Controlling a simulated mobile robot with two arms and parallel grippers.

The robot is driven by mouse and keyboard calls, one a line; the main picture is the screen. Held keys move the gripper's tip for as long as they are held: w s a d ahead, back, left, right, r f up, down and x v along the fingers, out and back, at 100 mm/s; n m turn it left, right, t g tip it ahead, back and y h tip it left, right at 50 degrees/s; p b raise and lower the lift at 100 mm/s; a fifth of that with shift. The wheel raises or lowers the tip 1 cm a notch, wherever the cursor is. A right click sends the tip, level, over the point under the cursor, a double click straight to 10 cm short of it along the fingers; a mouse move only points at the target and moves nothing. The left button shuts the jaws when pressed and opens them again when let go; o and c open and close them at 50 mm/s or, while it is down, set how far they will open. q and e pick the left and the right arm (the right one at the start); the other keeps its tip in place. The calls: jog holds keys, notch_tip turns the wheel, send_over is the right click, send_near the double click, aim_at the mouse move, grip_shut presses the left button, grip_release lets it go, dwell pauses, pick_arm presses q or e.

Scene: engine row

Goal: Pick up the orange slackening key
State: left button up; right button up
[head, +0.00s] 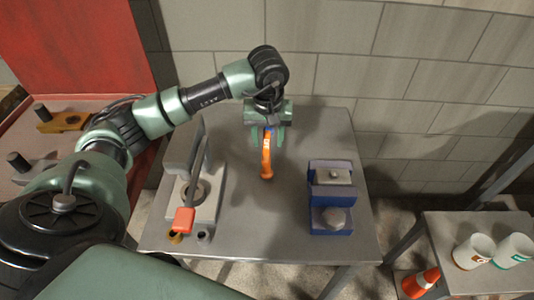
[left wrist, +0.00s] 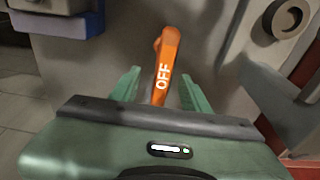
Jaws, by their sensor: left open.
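The orange slackening key (head: 267,160) is upright in the head view near the middle of the grey table, below my left gripper. The key's lower end is hidden in the left wrist view. My right gripper is not in view.
A grey device with a lever and red-orange handle (head: 183,220) stands left on the table (head: 260,230). A blue block fixture (head: 332,215) stands right. Two white mugs (head: 474,251) and an orange cone (head: 420,282) are at lower right. A block wall (head: 430,60) rises behind.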

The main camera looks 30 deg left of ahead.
aim_at(267, 146)
pick_arm(q)
jog(key=shift+f, duration=0.45)
jog(key=shift+s+f+p, duration=0.1)
jog(key=shift+f+p, duration=0.2)
jog(key=shift+f, duration=0.05)
jog(key=shift+s+f+p, duration=0.1)
jog(key=shift+f+p, duration=0.6)
jog(key=shift+f, duration=0.15)
jog(key=f, duration=0.1)
jog(key=f+p, duration=0.1)
jog(key=f, duration=0.1)
jog(key=shift+w+a+f, duration=0.3)
jog(key=shift+w+a, duration=0.05)
jog(key=shift+f, duration=0.2)
jog(key=c, duration=0.9)
grip_shut()
jog(key=shift+w+r, duration=0.1)
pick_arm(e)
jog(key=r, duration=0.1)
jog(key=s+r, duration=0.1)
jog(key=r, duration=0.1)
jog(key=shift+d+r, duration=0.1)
